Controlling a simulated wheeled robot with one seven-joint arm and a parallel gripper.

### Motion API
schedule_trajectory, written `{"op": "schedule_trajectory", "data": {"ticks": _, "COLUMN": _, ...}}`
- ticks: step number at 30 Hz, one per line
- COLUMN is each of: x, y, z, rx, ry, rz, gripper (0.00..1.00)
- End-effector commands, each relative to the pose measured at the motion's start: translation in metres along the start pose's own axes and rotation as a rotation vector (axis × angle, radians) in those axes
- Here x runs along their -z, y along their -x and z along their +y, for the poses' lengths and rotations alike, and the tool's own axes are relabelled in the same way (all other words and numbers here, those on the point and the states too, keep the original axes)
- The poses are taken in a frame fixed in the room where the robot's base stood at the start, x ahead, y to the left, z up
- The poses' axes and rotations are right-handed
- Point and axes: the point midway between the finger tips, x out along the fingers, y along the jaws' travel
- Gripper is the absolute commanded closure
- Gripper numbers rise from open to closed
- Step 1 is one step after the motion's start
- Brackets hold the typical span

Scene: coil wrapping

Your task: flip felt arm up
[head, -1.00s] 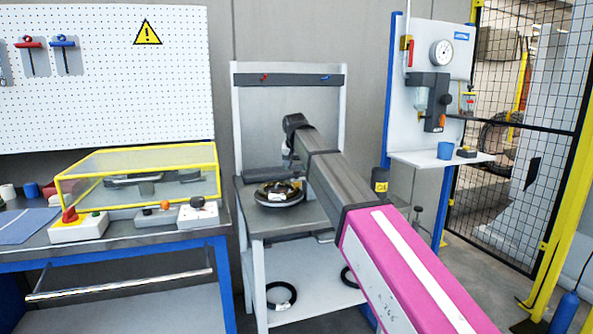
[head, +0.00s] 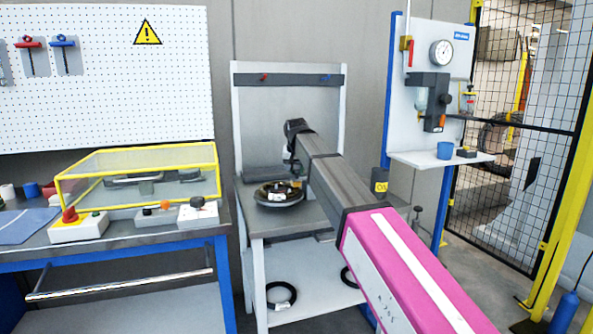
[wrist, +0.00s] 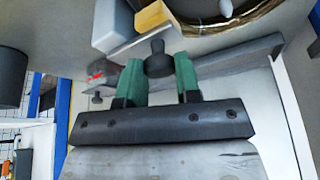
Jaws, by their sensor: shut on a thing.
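My gripper (wrist: 160,82), with green fingers, is shut on a dark round knob (wrist: 158,60) in the wrist view. The knob sits by a light metal strip with a yellow block (wrist: 152,17) beside it, which looks like the felt arm (wrist: 140,47). I cannot tell its exact angle. A coil ring (wrist: 240,20) lies just beyond, cut off by the top edge. In the head view my gripper is small and mostly hidden by my arm, above the dark ring (head: 278,194) on the small grey bench.
The grey bench (head: 300,222) has an upright back frame (head: 238,120) with a dark rail. A yellow-edged clear box (head: 140,172) stands on the left workbench. A gauge panel (head: 440,60) with a shelf is at right. Rings lie on the lower shelf.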

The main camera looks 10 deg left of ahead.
Motion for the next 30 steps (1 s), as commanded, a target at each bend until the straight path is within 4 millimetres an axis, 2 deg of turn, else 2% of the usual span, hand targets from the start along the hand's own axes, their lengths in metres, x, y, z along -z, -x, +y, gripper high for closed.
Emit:
{"op": "schedule_trajectory", "data": {"ticks": 8, "x": 0.006, "y": 0.006, "z": 0.008, "rx": 0.114, "ry": -0.050, "rz": -0.052, "gripper": 1.00}}
{"op": "schedule_trajectory", "data": {"ticks": 30, "x": 0.029, "y": 0.015, "z": 0.049, "rx": 0.702, "ry": -0.294, "rz": -0.314, "gripper": 1.00}}
